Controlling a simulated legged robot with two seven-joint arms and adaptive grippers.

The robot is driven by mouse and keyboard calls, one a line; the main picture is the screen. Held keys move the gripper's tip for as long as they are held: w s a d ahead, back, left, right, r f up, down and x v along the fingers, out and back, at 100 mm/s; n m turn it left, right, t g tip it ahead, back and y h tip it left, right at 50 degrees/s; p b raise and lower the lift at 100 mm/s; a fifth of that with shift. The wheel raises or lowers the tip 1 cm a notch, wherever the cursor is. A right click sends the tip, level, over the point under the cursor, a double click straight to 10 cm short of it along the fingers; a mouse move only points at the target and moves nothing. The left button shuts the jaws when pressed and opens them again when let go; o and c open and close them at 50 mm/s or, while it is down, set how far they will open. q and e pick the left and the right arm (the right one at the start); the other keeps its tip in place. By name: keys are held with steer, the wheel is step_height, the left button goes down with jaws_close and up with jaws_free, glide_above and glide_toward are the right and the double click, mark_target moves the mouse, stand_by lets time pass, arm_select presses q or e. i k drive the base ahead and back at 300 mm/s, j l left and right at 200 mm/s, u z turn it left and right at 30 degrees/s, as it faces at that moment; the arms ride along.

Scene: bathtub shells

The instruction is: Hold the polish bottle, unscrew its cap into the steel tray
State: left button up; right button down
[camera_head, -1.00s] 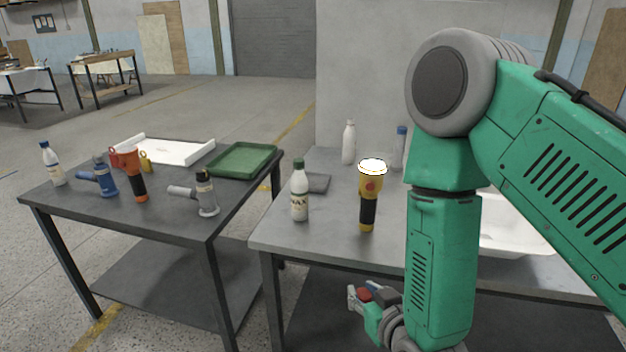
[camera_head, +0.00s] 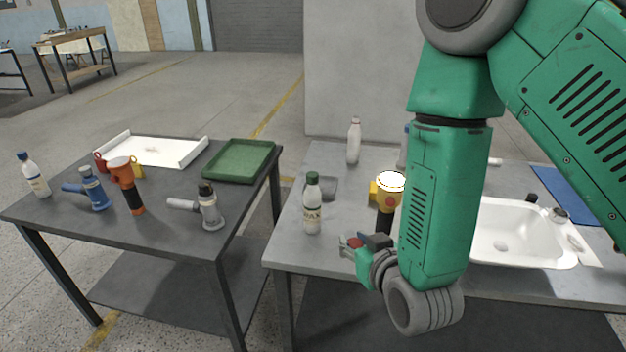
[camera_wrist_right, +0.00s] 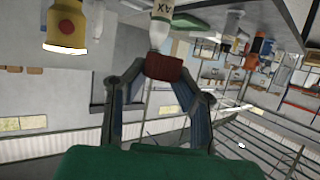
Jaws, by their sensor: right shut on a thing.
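The polish bottle (camera_head: 312,215), white with a dark green cap, stands upright near the left end of the right-hand table. A small grey tray (camera_head: 329,188), possibly the steel one, lies behind it, partly hidden. My right gripper (camera_head: 352,244) is at the table's front edge, right of and below the bottle, apart from it. In the right wrist view its fingers are shut on a dark red block-like piece (camera_wrist_right: 163,67). My left gripper is not in view.
A yellow flashlight (camera_head: 390,183) stands just behind my right arm, which partly hides it. A white bottle (camera_head: 353,142) stands farther back, and a white basin (camera_head: 515,232) lies to the right. The left table holds a green tray (camera_head: 240,160), a white tray (camera_head: 152,151) and several tools.

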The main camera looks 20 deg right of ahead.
mark_target(354, 136)
steer(key=i+j+z, duration=0.25)
steer(key=i+j, duration=0.85)
steer(key=i+j+z, duration=0.15)
steer(key=i+j, duration=0.15)
steer(key=i, duration=0.2)
